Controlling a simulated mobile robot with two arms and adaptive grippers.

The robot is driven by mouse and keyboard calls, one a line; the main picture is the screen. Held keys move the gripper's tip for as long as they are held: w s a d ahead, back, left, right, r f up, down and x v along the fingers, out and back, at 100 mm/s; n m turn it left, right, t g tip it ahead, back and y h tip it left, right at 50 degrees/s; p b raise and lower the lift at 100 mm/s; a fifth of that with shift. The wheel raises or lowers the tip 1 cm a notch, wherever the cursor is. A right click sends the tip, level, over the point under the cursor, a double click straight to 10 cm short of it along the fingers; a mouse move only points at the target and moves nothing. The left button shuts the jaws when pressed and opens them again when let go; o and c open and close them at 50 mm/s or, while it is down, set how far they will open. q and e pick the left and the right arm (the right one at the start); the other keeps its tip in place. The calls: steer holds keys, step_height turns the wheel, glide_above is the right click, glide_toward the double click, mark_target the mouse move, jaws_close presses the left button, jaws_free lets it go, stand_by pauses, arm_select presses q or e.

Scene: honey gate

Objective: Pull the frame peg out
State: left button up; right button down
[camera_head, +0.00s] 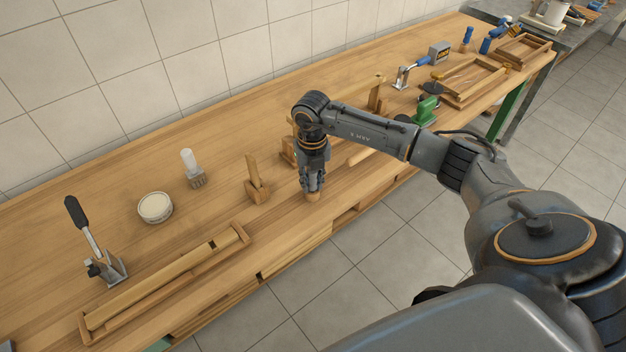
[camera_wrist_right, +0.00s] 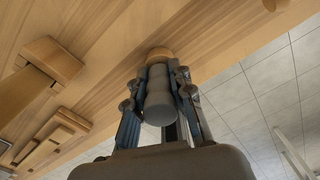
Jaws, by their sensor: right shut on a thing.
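My right gripper (camera_head: 312,188) points down at the front edge of the bench and is shut on the frame peg. The peg's round tan wooden end (camera_head: 312,197) shows just below the fingertips, close to the bench top; I cannot tell whether it sits in a hole. In the right wrist view, my right gripper (camera_wrist_right: 160,82) has its fingers on both sides of a grey cylinder (camera_wrist_right: 160,105), with the peg's tan end (camera_wrist_right: 160,54) beyond it. The fingers hide much of the peg. My left gripper is not in view.
A wooden block with an upright slat (camera_head: 256,183) stands just left of my right gripper. A long wooden frame (camera_head: 122,312), a lever clamp (camera_head: 110,267), a round tub (camera_head: 155,208) and a brush (camera_head: 194,172) are further left. A green tool (camera_head: 427,110) is at the right.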

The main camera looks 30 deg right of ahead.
steer(key=shift+r+p, duration=0.35)
steer(key=shift+r, duration=0.2)
steer(key=shift+r+p, duration=3.2)
steer(key=shift+r, duration=1.55)
